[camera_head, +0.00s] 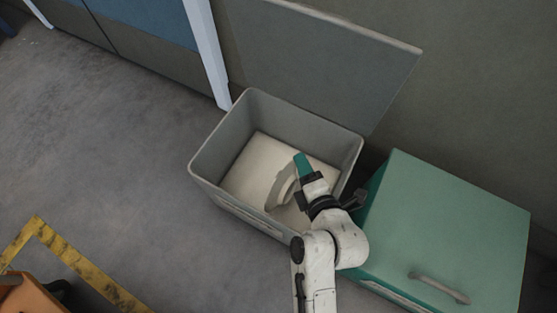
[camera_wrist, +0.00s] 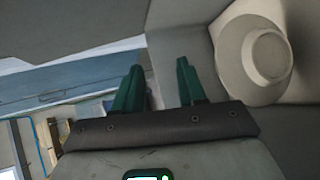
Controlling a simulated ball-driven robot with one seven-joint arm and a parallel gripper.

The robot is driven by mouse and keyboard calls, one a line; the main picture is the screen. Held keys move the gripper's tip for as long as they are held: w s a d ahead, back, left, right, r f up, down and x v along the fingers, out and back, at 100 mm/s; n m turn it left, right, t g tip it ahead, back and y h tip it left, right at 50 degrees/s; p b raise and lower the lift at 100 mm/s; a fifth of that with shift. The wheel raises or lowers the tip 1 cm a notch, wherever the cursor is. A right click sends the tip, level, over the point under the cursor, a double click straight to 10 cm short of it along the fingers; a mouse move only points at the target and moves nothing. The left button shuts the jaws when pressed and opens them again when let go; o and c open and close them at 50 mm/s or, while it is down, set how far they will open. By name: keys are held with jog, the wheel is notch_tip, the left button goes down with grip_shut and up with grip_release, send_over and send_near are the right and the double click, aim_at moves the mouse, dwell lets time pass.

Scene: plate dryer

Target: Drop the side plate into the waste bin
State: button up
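The waste bin (camera_head: 213,150) is a grey open-topped box with its lid (camera_head: 320,60) raised behind it. The side plate (camera_head: 284,187) is pale and round, tilted, inside the bin's outline beside my gripper (camera_head: 303,166). In the wrist view the plate (camera_wrist: 252,52) shows its round foot, to the right of my gripper's green fingers (camera_wrist: 160,84). The fingers are apart with nothing between them. The plate is clear of them. I cannot tell whether it touches the bin's floor or wall.
A green closed bin (camera_head: 440,230) with a handle stands to the right of the waste bin. A wall is behind. Yellow floor tape (camera_head: 75,262) and an orange object (camera_head: 28,293) are at the lower left. The grey floor on the left is clear.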

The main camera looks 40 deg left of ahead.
jog(key=shift+f, duration=0.1)
jog(key=p+v, duration=0.2)
jog(key=v, duration=0.9)
jog(key=shift+p, duration=0.4)
jog(key=shift+a, duration=0.1)
